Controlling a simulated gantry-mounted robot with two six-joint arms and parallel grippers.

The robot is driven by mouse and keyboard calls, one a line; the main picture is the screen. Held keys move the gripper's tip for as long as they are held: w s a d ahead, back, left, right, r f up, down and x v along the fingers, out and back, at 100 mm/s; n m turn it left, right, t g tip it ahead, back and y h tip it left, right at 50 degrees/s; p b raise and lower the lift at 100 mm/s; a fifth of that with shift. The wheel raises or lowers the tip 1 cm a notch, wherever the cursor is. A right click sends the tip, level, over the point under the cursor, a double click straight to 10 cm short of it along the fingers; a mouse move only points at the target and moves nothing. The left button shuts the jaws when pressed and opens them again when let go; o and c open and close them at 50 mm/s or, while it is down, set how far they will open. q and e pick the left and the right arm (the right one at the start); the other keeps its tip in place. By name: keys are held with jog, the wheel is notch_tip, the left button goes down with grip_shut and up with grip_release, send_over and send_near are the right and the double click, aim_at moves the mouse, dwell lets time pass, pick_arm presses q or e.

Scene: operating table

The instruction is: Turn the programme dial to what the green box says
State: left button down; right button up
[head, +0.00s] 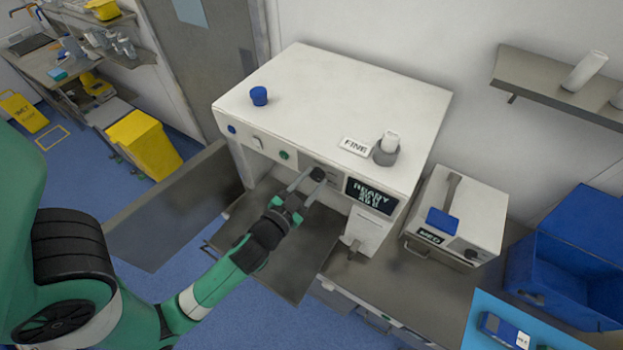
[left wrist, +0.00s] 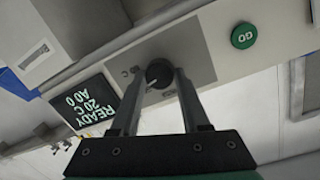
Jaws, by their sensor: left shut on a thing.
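The programme dial (head: 318,174) is a small black knob on the grey panel of the white machine (head: 330,95). In the left wrist view the dial (left wrist: 158,73) has a pale pointer mark. My left gripper (head: 315,182) is at the panel, its two fingers either side of the dial and shut on it; the fingers (left wrist: 163,85) hide part of the panel lettering. The display (head: 371,195) beside the dial reads READY, 20 C and A0 0. I cannot make out a green box with writing; a green item (head: 552,348) is cut off at the bottom edge. My right gripper is not in view.
A green GO button (left wrist: 243,36) is on the same front. The machine's door (head: 275,240) hangs open below my left arm. A FINE sign (head: 355,146) and blue knob (head: 259,96) are on top. A smaller MED unit (head: 470,205) and blue bin (head: 575,260) stand right.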

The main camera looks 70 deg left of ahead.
pick_arm(q)
jog(key=m, duration=0.4)
jog(key=shift+r+g+y, duration=0.1)
jog(key=shift+g+y, duration=0.2)
jog(key=shift+w+d+m+p, duration=0.1)
jog(key=shift+m+p, duration=0.35)
jog(key=shift+m, duration=1.45)
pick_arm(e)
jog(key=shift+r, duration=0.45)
pick_arm(q)
jog(key=shift+y, duration=0.3)
jog(key=shift+c, duration=2)
grip_release()
